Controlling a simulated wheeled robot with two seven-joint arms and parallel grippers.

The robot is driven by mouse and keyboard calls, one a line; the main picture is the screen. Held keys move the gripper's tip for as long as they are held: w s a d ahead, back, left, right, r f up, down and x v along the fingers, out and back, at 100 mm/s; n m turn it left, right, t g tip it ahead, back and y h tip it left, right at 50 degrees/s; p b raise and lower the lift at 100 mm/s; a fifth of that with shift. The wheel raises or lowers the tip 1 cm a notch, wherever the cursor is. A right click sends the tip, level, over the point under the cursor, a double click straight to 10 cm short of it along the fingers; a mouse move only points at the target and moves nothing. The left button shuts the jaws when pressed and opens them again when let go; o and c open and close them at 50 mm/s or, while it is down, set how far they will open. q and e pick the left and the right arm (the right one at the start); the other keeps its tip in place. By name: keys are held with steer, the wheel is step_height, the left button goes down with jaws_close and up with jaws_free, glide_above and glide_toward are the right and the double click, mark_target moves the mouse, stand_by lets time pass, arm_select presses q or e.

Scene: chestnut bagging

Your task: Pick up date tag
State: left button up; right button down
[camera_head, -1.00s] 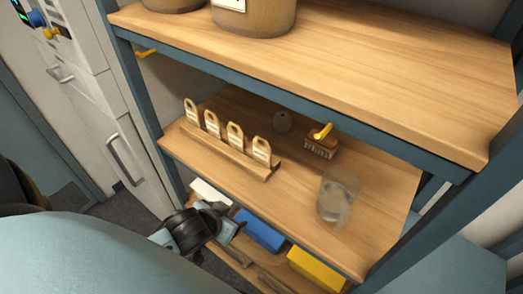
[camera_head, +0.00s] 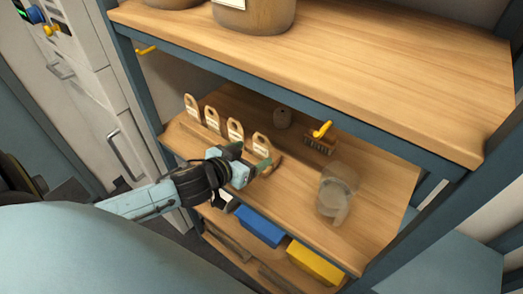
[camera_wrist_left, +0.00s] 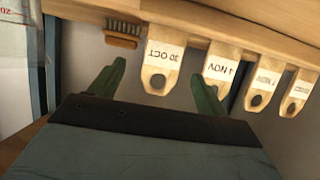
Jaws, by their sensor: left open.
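Several wooden date tags stand upright in a row in a wooden rack (camera_head: 185,134) on the middle shelf. The rightmost tag (camera_head: 261,146) is beside my left gripper (camera_head: 253,160). In the left wrist view the tags appear upside down. The one reading "30 OCT" (camera_wrist_left: 160,66) lies between the two green fingertips of my left gripper (camera_wrist_left: 157,88). The "4 NOV" tag (camera_wrist_left: 220,68) is partly covered by the right finger. The left gripper is open and holds nothing. My right gripper is out of view.
The upper shelf (camera_head: 380,65) overhangs the rack. Blue (camera_head: 260,226) and yellow (camera_head: 316,262) boxes lie below.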

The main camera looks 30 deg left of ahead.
mark_target(261, 149)
arm_select(q)
steer(key=shift+a+x, duration=0.1)
steer(key=shift+x, duration=1.9)
steer(key=shift+a+x, duration=0.15)
steer(key=shift+x, duration=1.8)
steer(key=shift+f, duration=0.1)
steer(key=shift+c, duration=0.3)
steer(key=c, duration=0.9)
